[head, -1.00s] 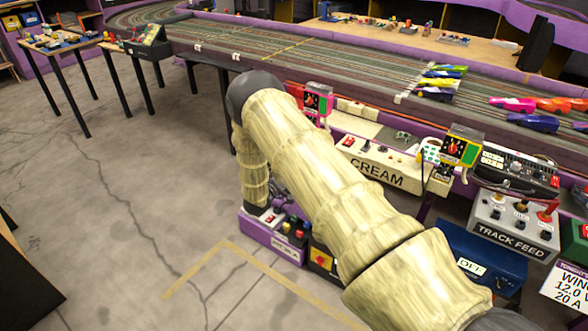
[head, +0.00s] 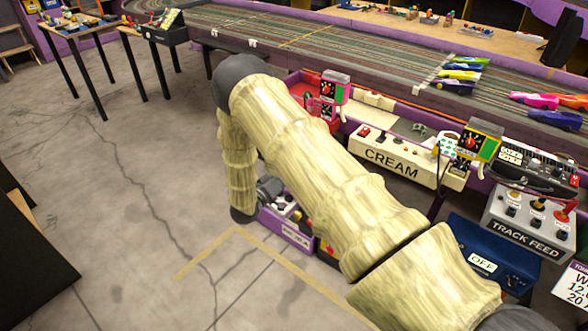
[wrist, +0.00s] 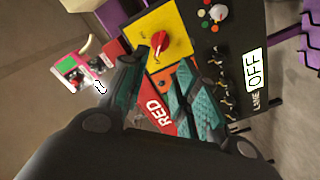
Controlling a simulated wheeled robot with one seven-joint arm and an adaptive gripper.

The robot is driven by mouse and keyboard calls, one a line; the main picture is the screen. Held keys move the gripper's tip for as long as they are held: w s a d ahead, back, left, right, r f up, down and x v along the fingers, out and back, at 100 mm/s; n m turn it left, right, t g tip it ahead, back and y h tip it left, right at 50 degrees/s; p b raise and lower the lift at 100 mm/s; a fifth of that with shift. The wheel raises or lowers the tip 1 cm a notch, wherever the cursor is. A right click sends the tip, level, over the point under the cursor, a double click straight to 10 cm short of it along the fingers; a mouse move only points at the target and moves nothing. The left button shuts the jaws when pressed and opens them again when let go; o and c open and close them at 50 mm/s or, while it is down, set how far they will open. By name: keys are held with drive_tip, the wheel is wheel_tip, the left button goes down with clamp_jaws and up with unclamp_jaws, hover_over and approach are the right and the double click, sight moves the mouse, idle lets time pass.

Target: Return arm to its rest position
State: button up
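My arm (head: 320,165), in pale ribbed sleeves, reaches from the bottom right of the head view up to a dark elbow and then down toward the floor-side boxes. My gripper is hard to make out there. In the wrist view my gripper (wrist: 160,66) has its dark fingers with teal pads spread apart. Nothing is visibly held between them. Beyond the fingers are a yellow plate with a red knob (wrist: 159,42) and a red panel marked RED (wrist: 158,112). I cannot tell whether the fingers touch them.
The slot track (head: 330,60) runs across the back with several cars. A CREAM control box (head: 392,157), a TRACK FEED box (head: 527,222) and a blue box with an OFF label (head: 475,245) stand near the arm's right side. The floor (head: 110,200) at left is mostly open.

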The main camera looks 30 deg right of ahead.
drive_tip(key=shift+s+a, duration=0.1)
drive_tip(key=shift+a, duration=0.05)
idle(0.4)
drive_tip(key=s+a+f+n+y, duration=0.2)
drive_tip(key=s+a+f+y, duration=0.3)
drive_tip(key=s+f, duration=0.4)
drive_tip(key=s+a+f+n+y, duration=0.25)
drive_tip(key=s+f+y, duration=0.45)
drive_tip(key=s, duration=0.4)
drive_tip(key=s+a+f+g+y, duration=0.1)
drive_tip(key=s+a+g, duration=0.1)
drive_tip(key=s, duration=0.5)
drive_tip(key=s+a+f+g+y, duration=0.1)
drive_tip(key=s+a+f, duration=0.15)
drive_tip(key=s, duration=0.35)
drive_tip(key=s+a+r+g+y, duration=0.1)
drive_tip(key=s+a+g, duration=0.1)
drive_tip(key=s, duration=0.5)
drive_tip(key=s+a+r+g+y, duration=0.2)
drive_tip(key=s, duration=0.6)
wheel_tip(320, 180, up, 14)
drive_tip(key=p, duration=1.4)
drive_tip(key=shift+s+a+r, duration=0.2)
drive_tip(key=shift+a, duration=0.05)
